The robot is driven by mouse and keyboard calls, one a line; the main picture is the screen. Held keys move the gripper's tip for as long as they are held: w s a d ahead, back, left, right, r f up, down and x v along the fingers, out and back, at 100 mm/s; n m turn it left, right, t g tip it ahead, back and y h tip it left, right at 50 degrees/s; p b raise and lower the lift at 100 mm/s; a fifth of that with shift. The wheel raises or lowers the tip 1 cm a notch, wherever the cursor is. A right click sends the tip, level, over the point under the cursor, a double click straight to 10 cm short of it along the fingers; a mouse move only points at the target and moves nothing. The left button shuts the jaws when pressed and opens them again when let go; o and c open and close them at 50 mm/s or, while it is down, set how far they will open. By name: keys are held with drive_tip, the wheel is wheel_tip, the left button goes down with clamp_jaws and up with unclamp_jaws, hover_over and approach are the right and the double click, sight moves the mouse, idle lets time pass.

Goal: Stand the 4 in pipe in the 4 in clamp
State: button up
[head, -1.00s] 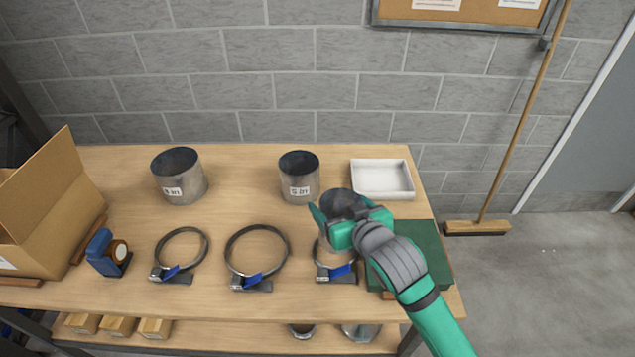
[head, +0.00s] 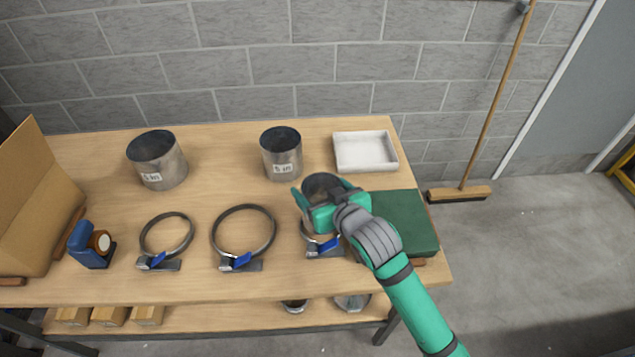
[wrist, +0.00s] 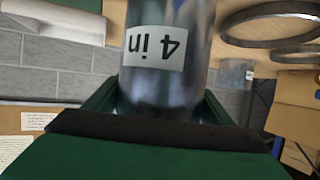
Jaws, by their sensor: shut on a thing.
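The 4 in pipe (head: 320,184) is a short grey metal tube, upright at the right of the bench. Its "4 in" label shows upside down in the wrist view (wrist: 153,47). My gripper (head: 322,201) is shut on the pipe, one finger on each side. The rightmost clamp (head: 325,247), a metal ring with a blue lever, is directly below the pipe and partly hidden by it and my gripper. I cannot tell whether the pipe's lower end is inside the ring or above it.
Two more ring clamps (head: 243,262) (head: 165,264) lie to the left. Two larger pipes (head: 283,158) (head: 158,163) stand behind. A blue tool (head: 88,250) and a cardboard box (head: 32,205) are at the left.

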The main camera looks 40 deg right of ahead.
sight(314, 194)
drive_tip(key=shift+f, duration=1.95)
drive_tip(key=o, duration=1.2)
drive_tip(key=v, duration=1)
drive_tip(key=shift+s+r, duration=0.2)
drive_tip(key=shift+s, duration=0.15)
drive_tip(key=shift+w, duration=0.1)
